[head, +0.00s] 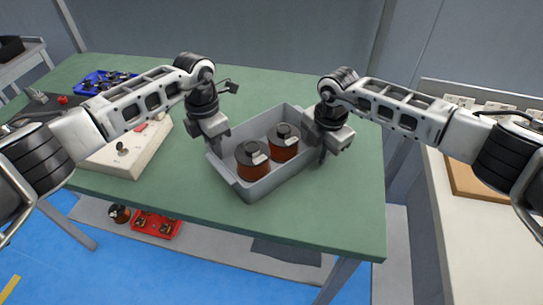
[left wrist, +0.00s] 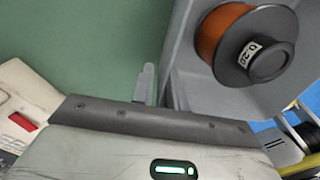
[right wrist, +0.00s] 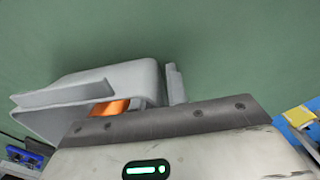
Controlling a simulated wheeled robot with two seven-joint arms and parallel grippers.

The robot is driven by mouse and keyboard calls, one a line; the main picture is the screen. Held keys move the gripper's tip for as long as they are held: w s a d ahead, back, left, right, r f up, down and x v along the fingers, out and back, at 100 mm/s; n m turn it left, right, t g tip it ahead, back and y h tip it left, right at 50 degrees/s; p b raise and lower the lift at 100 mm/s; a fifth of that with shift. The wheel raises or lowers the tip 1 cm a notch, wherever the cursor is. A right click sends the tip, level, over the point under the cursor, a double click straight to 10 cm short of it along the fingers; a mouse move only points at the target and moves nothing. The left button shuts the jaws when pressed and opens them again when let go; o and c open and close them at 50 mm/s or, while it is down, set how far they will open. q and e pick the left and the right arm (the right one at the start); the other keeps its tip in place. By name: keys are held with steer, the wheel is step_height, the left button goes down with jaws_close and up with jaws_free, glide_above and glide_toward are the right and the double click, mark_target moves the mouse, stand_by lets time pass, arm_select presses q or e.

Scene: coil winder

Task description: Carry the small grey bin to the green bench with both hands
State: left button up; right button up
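The small grey bin (head: 236,184) is over the green bench (head: 180,205), close to its front edge. I cannot tell whether its base touches the bench top. It holds two copper-coloured spools with dark tops (head: 253,160) (head: 284,142). My left gripper (head: 217,138) is at the bin's left wall, with one finger against the outside of the wall in the left wrist view. My right gripper (head: 322,150) is at the right wall, one finger just outside it in the right wrist view.
A cream box with knobs (head: 122,150) stands left of the bin on the bench, with a blue tray (head: 100,82) behind it. A red tray (head: 156,225) sits on the lower shelf. A pale table (head: 460,225) stands at the right. The bench behind the bin is clear.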

arm_select(q)
steer(key=shift+o, duration=0.2)
steer(key=shift+r, duration=0.15)
arm_select(e)
steer(key=shift+o, duration=0.2)
steer(key=shift+r, duration=0.1)
steer(key=shift+r, duration=0.25)
arm_select(q)
step_height(320, 180, up, 12)
steer(key=shift+w+a, duration=0.3)
steer(key=shift+w, duration=0.05)
arm_select(e)
step_height(320, 180, up, 12)
steer(key=shift+s+d+f, duration=0.25)
steer(key=shift+s+d, duration=0.05)
steer(key=shift+s, duration=0.05)
steer(key=shift+s, duration=0.1)
